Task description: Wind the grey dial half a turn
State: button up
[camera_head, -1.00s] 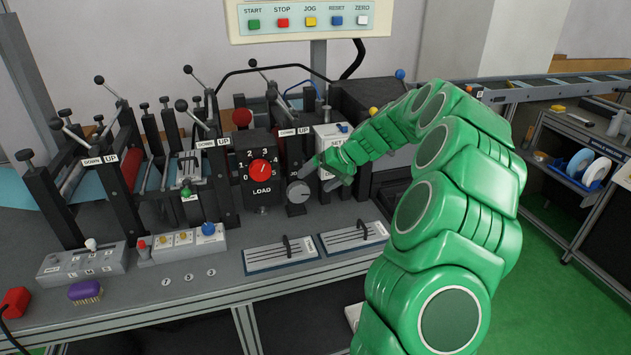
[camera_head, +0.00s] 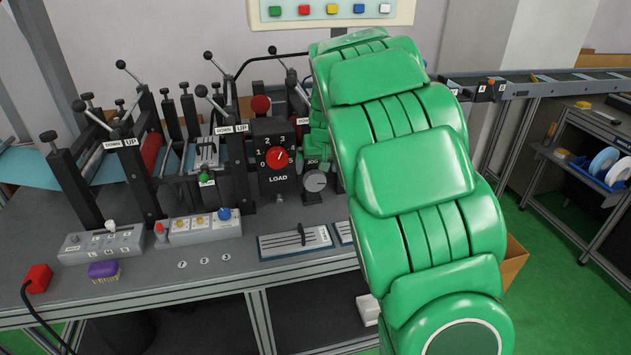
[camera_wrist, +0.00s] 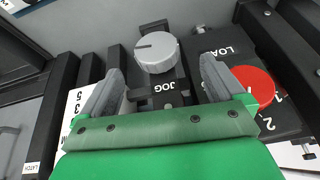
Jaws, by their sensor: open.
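The grey dial (camera_head: 316,180) is a round knob on the black JOG block, just right of the red LOAD dial. In the wrist view the grey dial (camera_wrist: 157,52) lies ahead, between and slightly beyond the fingertips, with a dark pointer line toward the picture's left. My gripper (camera_wrist: 162,66) is open, with one grey finger to each side of the JOG block. I see a gap between each finger and the dial; no contact shows. In the head view my arm hides most of the gripper.
The red LOAD dial (camera_wrist: 254,86) is close to the right finger in the wrist view. A slider panel (camera_head: 296,241) lies on the bench in front. Roller stands with levers (camera_head: 150,160) fill the left.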

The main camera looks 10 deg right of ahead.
aim_at(315, 181)
jog(key=shift+s+d+f+h, duration=0.1)
jog(key=shift+f+h, duration=0.05)
jog(key=shift+h, duration=0.15)
jog(key=shift+x, duration=3.9)
jog(key=c, duration=1)
jog(key=shift+y, duration=0.6)
